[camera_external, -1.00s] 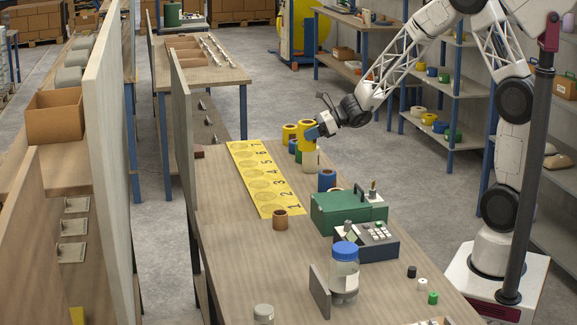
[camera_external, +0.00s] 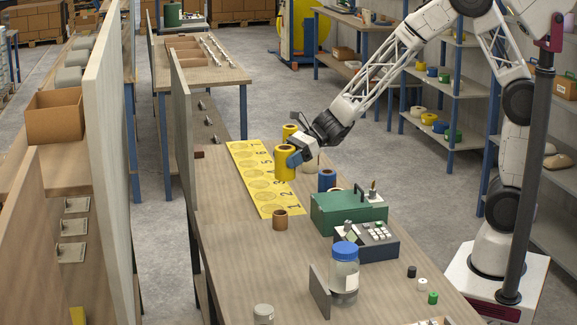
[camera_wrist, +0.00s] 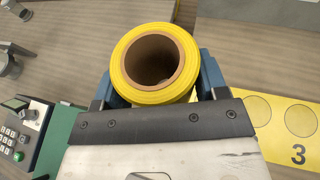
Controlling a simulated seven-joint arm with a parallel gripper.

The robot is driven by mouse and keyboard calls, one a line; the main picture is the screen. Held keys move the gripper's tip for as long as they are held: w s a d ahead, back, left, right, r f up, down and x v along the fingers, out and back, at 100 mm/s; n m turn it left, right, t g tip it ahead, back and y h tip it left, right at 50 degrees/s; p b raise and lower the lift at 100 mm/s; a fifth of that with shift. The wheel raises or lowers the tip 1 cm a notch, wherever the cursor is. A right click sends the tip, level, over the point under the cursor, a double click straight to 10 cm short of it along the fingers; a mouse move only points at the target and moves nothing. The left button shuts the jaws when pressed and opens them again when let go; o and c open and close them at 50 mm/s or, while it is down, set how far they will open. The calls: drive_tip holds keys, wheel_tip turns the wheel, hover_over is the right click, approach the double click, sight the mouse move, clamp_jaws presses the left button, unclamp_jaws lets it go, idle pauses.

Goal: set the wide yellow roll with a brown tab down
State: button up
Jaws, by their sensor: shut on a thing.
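My gripper (camera_external: 295,157), with blue fingers, is shut on a wide yellow roll (camera_external: 284,168). In the external view the roll is upright and overlaps the right edge of the yellow numbered mat (camera_external: 268,197); I cannot tell whether it touches the surface. The wrist view looks into the brown core of the held yellow roll (camera_wrist: 155,97), between the blue fingers (camera_wrist: 160,85). Part of the mat (camera_wrist: 285,125), with a circle and the number 3, shows at the right there. No brown tab can be made out on the roll.
Another yellow roll (camera_external: 289,131) stands behind the held one. A pale roll (camera_external: 311,167) and a blue roll (camera_external: 327,180) stand to the right. A brown roll (camera_external: 280,220) is by the mat's near end. A green case (camera_external: 340,215) stands nearer; bare table lies left of it.

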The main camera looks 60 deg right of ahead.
drive_tip(key=s+a+n+g+y, duration=0.1)
drive_tip(key=s+a+n+g, duration=0.75)
drive_tip(key=s+a, duration=1.85)
drive_tip(key=shift+m, duration=0.45)
drive_tip(key=f, duration=0.1)
drive_tip(key=w+a+f, duration=0.1)
drive_tip(key=f, duration=0.1)
drive_tip(key=w+a+f, duration=0.1)
drive_tip(key=f, duration=0.1)
drive_tip(key=w+a+f, duration=0.1)
drive_tip(key=w+a, duration=0.9)
drive_tip(key=a, duration=0.2)
drive_tip(key=shift+a+f, duration=0.25)
drive_tip(key=shift+f, duration=0.05)
drive_tip(key=shift+f, duration=0.1)
drive_tip(key=shift+f, duration=1.65)
